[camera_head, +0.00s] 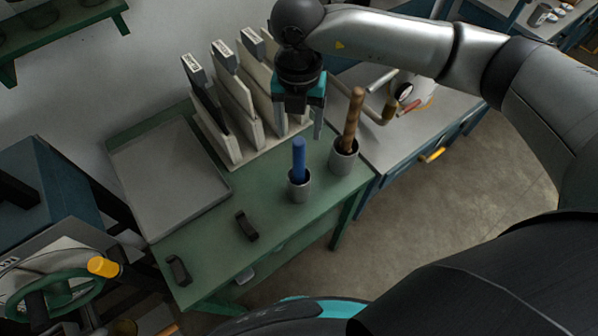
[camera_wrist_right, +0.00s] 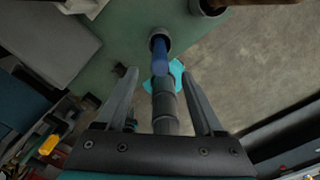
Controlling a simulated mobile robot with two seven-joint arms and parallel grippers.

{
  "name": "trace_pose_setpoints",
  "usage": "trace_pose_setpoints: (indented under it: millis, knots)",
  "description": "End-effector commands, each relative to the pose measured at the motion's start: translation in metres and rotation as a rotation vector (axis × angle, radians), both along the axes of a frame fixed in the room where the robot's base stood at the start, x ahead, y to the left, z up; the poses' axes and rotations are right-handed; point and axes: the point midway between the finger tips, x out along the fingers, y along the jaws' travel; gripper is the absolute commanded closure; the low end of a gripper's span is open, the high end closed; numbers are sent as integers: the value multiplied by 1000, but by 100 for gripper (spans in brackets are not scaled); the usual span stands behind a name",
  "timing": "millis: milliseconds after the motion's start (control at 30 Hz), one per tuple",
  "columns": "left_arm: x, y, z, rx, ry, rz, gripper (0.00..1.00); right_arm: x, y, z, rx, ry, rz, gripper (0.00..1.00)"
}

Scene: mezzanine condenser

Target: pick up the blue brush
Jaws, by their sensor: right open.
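The blue brush (camera_head: 299,160) stands upright in a small grey cup (camera_head: 299,190) on the green table. My right gripper (camera_head: 299,130) is open and empty, pointing down above and behind the brush in the head view. It also shows in the right wrist view (camera_wrist_right: 162,85). My left gripper is not in view.
A second cup (camera_head: 344,160) with a brown wooden handle (camera_head: 353,120) stands close to the right. A rack of upright boards (camera_head: 235,110) is behind. A grey tray (camera_head: 170,180) and two black handles (camera_head: 247,226) are left and in front. The green table (camera_head: 215,262) has bare room in front.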

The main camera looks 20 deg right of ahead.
Motion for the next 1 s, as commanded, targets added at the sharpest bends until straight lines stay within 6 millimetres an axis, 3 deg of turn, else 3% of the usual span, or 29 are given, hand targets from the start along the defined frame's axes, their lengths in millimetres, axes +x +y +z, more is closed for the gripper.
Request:
trace_pose_setpoints:
  millis: [233, 467, 800, 1000]
  knots:
    - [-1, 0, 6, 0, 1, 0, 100, -1, 1, -46, 3, 3, 1, 31]
    - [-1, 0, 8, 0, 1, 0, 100, -1, 1, -62, 3, 2, 4, 31]
    - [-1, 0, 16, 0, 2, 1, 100, -1, 0, -105, 3, 2, 3, 31]
    - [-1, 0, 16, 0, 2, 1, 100, -1, 0, -110, 4, 1, 4, 31]
